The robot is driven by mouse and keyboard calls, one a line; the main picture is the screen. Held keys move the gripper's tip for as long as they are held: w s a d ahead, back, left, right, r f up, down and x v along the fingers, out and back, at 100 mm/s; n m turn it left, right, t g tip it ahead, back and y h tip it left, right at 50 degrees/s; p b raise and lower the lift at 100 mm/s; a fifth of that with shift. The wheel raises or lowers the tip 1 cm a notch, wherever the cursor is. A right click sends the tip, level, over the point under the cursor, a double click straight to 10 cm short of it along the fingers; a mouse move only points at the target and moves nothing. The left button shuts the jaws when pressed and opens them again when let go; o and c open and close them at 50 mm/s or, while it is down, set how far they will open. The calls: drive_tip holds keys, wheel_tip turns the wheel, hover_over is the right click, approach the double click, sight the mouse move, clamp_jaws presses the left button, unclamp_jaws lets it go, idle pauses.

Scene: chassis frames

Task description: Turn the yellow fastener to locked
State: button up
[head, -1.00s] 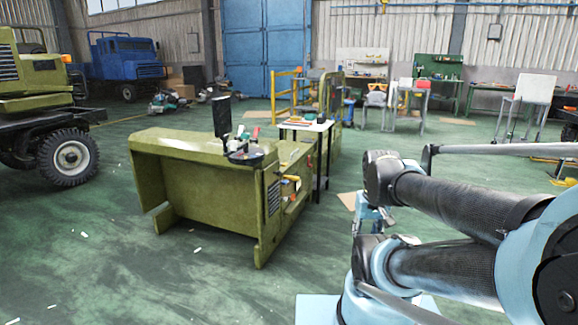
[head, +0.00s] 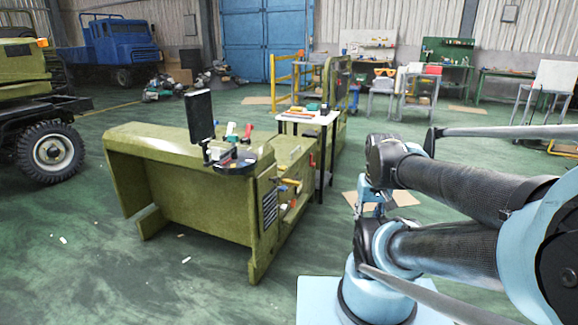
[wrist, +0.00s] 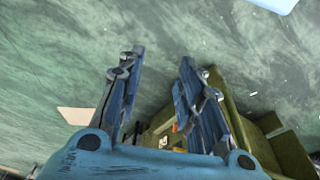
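A small yellow-orange piece (head: 290,182), possibly the yellow fastener, sits on the right end face of the olive-green chassis frame (head: 190,190). It is too small to tell whether it is locked. My gripper (wrist: 157,75) is open and empty in the wrist view, its two blue fingers well apart and over the green floor. The chassis frame (wrist: 240,125) shows behind and below the right finger, with a small orange spot (wrist: 175,128) between the fingers. In the head view my gripper is mostly hidden by my arm, right of the frame and apart from it.
A black round tray (head: 238,166) and an upright dark panel (head: 200,116) are on top of the frame. A small white-topped table (head: 308,117) stands behind it. Cardboard (head: 400,197) lies on the floor near my arm. Open floor separates the frame from my base.

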drive_tip(key=shift+w, duration=0.5)
drive_tip(key=o, duration=0.3)
drive_tip(key=shift+o, duration=1.3)
drive_tip(key=shift+s+r, duration=0.35)
drive_tip(key=w+a+r+n+y, duration=0.2)
drive_tip(key=w+a, duration=0.1)
drive_tip(key=w, duration=0.5)
drive_tip(key=w+a+r+n+y, duration=0.2)
drive_tip(key=w+a, duration=0.1)
drive_tip(key=w, duration=0.4)
drive_tip(key=w+a+r+n+y, duration=0.2)
drive_tip(key=w+a+n, duration=0.1)
drive_tip(key=w, duration=0.5)
drive_tip(key=w+a+f+n+t+y, duration=0.1)
drive_tip(key=w+a+f+n+y, duration=0.15)
drive_tip(key=w, duration=0.95)
drive_tip(key=n+t+y, duration=0.1)
drive_tip(key=n+y, duration=0.3)
approach(286, 168)
drive_tip(key=x, duration=0.8)
drive_tip(key=shift+s+a+r, duration=0.1)
drive_tip(key=shift+a, duration=0.2)
